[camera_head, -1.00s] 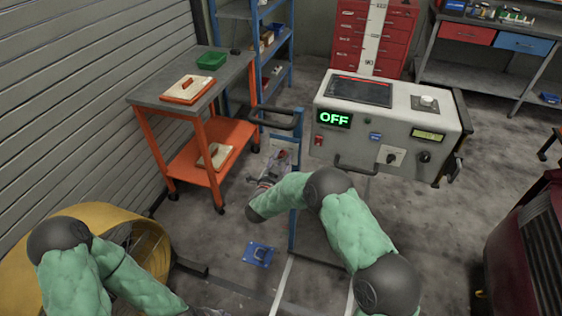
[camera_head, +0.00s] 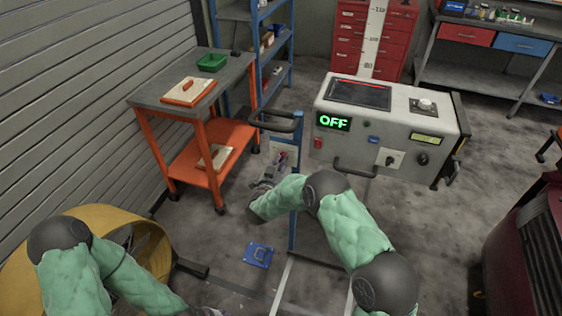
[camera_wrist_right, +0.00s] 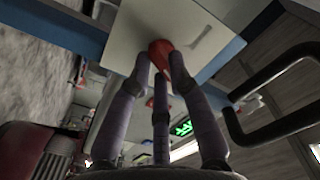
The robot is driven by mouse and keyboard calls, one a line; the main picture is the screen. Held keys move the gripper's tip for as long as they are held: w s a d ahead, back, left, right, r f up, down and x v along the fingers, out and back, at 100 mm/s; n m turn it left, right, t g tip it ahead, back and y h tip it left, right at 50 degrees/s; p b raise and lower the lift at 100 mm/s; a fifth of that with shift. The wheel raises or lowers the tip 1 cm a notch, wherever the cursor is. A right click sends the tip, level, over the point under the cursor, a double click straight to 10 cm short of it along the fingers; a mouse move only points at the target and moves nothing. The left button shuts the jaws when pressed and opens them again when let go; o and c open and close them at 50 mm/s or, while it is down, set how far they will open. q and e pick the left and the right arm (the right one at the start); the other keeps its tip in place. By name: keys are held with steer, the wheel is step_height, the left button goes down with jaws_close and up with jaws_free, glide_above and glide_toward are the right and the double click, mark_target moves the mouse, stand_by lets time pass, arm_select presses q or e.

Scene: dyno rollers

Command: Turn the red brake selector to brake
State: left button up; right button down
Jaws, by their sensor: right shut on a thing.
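The red brake selector (camera_wrist_right: 160,50) is a small red knob on a pale plate (camera_wrist_right: 190,22) in the right wrist view. My right gripper (camera_wrist_right: 161,62) is shut on it, with fingers on both sides that partly cover it. Which setting it points to is hidden. In the head view my right gripper (camera_head: 272,172) is small, at the plate on the blue stand (camera_head: 294,205).
The grey console (camera_head: 390,125) right of the stand shows a green OFF display (camera_head: 333,122). A dark handle bar (camera_head: 278,122) juts from the stand above my right gripper. An orange cart (camera_head: 195,130) stands left. A yellow ring (camera_head: 150,245) is near my left arm.

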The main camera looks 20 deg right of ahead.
steer(key=n+p, duration=0.3)
steer(key=n, duration=0.4)
steer(key=shift+r, duration=0.2)
steer(key=n+p, duration=0.1)
steer(key=n, duration=0.3)
steer(key=shift+a, duration=0.1)
steer(key=shift+w+a+n+p, duration=0.1)
steer(key=shift+n+p, duration=0.6)
steer(key=shift+n, duration=0.9)
steer(key=c, duration=1.1)
jaws_free()
steer(key=shift+c, duration=0.2)
steer(key=v, duration=1.2)
